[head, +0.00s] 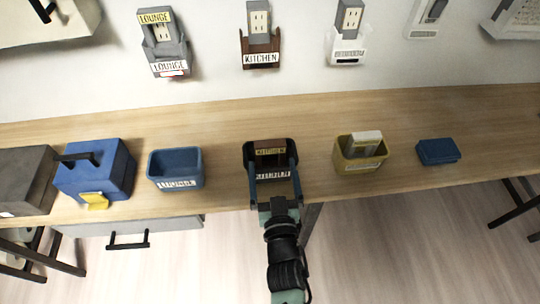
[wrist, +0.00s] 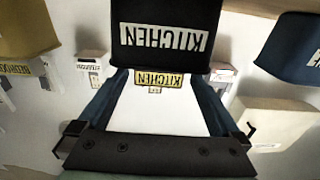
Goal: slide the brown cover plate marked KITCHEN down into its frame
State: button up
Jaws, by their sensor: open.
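The brown cover plate (head: 268,145) stands in a black bin (head: 248,151) on the table and carries a yellow KITCHEN label. The label of the plate (wrist: 160,79) also shows in the wrist view, upside down, beyond the bin (wrist: 165,57). My gripper (head: 273,180) is open, with its blue fingers spread at the two sides of the bin and plate. In the wrist view the fingers of my gripper (wrist: 163,78) lie left and right of the label; contact cannot be told. The brown KITCHEN frame (head: 261,49) is on the wall, around the lower part of a grey outlet (head: 258,18).
A blue bin (head: 176,180) and a blue toolbox (head: 95,182) stand left of the black bin. A yellow bin (head: 345,163) holding a light plate and a small blue box (head: 438,151) stand right. LOUNGE (head: 166,58) and white (head: 346,48) frames flank the brown frame.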

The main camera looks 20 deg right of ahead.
aim_at(270, 155)
jog(key=shift+b+x, duration=0.65)
jog(key=shift+x, duration=2.15)
jog(key=c, duration=1)
